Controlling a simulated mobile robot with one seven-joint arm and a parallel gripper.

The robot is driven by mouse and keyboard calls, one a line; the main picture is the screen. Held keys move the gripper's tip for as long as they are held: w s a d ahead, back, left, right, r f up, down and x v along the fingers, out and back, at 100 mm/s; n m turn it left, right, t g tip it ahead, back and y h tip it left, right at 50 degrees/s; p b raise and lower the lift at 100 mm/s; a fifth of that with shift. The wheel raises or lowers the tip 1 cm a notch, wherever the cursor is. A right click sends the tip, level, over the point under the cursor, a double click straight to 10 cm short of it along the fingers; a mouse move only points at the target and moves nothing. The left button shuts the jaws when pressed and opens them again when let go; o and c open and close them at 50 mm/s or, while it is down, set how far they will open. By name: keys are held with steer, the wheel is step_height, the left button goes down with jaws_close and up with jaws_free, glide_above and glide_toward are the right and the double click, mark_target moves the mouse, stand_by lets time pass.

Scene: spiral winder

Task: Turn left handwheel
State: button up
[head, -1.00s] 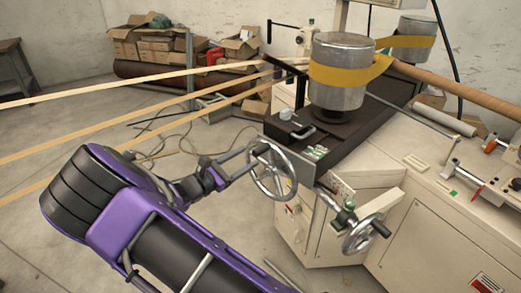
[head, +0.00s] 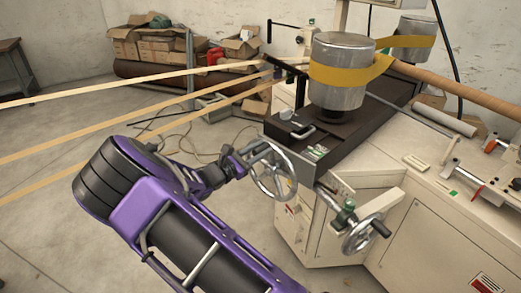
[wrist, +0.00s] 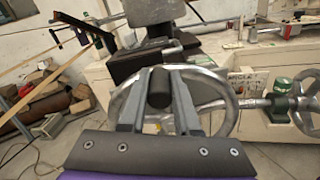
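The left handwheel (head: 291,181) is a silvery spoked wheel with a dark handle, on the front of the machine. In the wrist view its rim (wrist: 231,118) curves behind my fingers. My gripper (head: 260,150) is at the upper left of this wheel. In the wrist view my gripper (wrist: 159,85) has one grey finger on each side of the dark handle (wrist: 159,92). The handle fills the gap, and the fingers look closed on it. The fingers hide part of the wheel's hub and spokes.
A second handwheel (head: 358,238) with a dark handle sits to the right, on a shaft with a green part. A metal cylinder with a yellow belt (head: 340,77) stands above on the dark machine top. Tan bands cross the left side over open floor.

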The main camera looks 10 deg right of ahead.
jaws_close()
stand_by(1.0)
